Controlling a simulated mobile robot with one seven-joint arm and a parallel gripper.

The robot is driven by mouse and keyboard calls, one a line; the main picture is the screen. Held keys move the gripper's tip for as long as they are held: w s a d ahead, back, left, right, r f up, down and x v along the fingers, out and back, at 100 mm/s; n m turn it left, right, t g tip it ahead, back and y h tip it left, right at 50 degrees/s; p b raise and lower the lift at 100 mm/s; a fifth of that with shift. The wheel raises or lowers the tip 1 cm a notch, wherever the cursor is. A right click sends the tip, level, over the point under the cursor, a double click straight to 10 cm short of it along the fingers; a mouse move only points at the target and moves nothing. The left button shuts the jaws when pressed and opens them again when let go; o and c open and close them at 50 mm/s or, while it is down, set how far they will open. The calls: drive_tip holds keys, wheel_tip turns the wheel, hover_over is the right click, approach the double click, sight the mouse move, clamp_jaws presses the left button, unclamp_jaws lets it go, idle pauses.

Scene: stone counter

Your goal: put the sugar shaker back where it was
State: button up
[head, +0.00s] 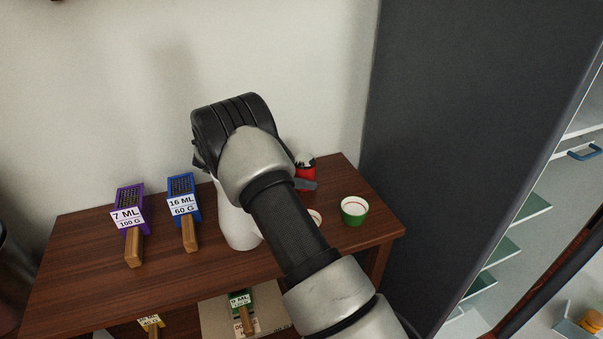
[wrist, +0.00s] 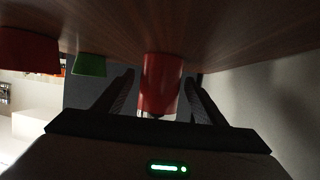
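A red container with a white and dark top, likely the sugar shaker (head: 306,171), stands near the back right of the wooden table, partly hidden by my wrist. In the wrist view, which shows the scene upside down, the red container (wrist: 160,84) is upright on the wood. My gripper (wrist: 160,82) has one finger on each side of it, with narrow gaps seeming to show between fingers and container. In the head view my arm hides most of my gripper; one dark finger (head: 304,184) shows in front of the container.
A green cup (head: 354,210) stands to the right, with a red-and-white one (head: 315,217) partly behind my arm. A dark cabinet side (head: 440,150) rises at the table's right; a wall is behind.

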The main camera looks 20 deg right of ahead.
drive_tip(key=shift+r, duration=0.3)
drive_tip(key=v, duration=0.7)
drive_tip(key=shift+a, duration=0.2)
